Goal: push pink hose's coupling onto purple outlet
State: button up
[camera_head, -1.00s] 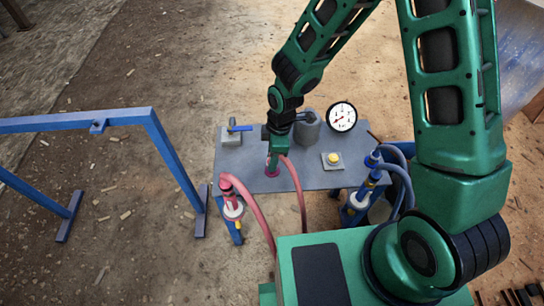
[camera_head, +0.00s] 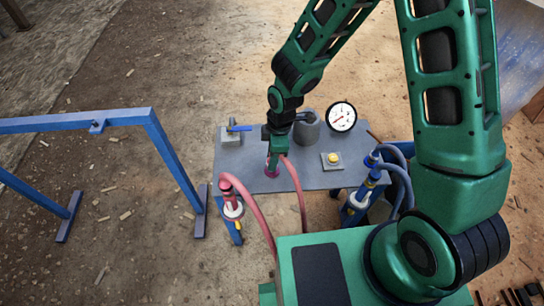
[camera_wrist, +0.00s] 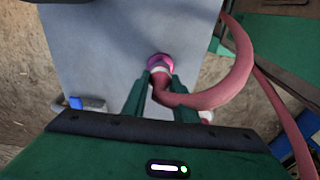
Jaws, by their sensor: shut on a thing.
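My gripper (camera_head: 272,160) points down over the grey table, its two green fingers closed on the coupling (camera_wrist: 160,75) of a pink hose. The hose (camera_wrist: 225,92) bends away to the right in the wrist view; in the head view the hose (camera_head: 300,198) drops over the table's front edge. The purple outlet (camera_wrist: 160,61) shows as a ring at the coupling's far end, and in the head view the outlet (camera_head: 271,172) is just below my fingers. The coupling appears in line with the outlet and touching it; how far it sits on is hidden.
The table (camera_head: 240,180) also bears a blue-handled valve (camera_head: 238,128), a grey cylinder (camera_head: 307,128), a dial gauge (camera_head: 342,117) and a yellow button (camera_head: 333,158). Another pink-red hose (camera_head: 262,222) hangs at the front left, blue hoses (camera_head: 402,178) at the right. A blue frame (camera_head: 165,150) stands left.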

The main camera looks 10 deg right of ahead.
jog(key=shift+f, duration=0.45)
jog(key=o, duration=1.1)
jog(key=shift+c, duration=0.2)
notch_tip(320, 180, up, 11)
jog(key=d, duration=0.1)
jog(key=shift+d+f, duration=0.2)
